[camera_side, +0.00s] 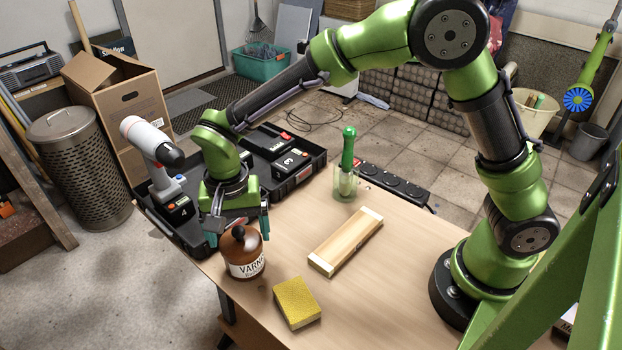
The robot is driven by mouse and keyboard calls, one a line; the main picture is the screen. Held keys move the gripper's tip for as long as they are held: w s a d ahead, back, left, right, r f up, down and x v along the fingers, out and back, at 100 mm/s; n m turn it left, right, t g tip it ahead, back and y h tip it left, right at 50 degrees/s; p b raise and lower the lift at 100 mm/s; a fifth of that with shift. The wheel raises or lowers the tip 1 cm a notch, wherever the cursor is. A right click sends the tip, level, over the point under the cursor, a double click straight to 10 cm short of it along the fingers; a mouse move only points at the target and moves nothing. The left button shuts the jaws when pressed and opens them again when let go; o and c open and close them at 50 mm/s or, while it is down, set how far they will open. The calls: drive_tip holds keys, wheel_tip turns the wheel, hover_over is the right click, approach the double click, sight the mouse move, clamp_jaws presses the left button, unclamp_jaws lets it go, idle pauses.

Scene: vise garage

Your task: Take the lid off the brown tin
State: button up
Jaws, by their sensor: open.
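The brown tin (245,262) stands upright near the table's left edge, with a white label reading "VARN...". Its lid (244,241) is on it, with a dark round knob (239,232) on top. My gripper (240,228) points down at the tin's top, its fingers apart. One finger shows to the left of the knob and the other, teal, to the right. I cannot tell whether either finger touches the tin or lid.
A yellow sponge (297,302) lies just in front of the tin. A wooden box (345,242) lies to the right. A green-handled tool stands in a glass jar (346,184) behind. A black case (318,160) and a cordless drill (158,165) are behind my gripper.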

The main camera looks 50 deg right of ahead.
drive_tip(key=c, duration=1.2)
drive_tip(key=shift+f, duration=0.1)
drive_tip(key=shift+c, duration=0.4)
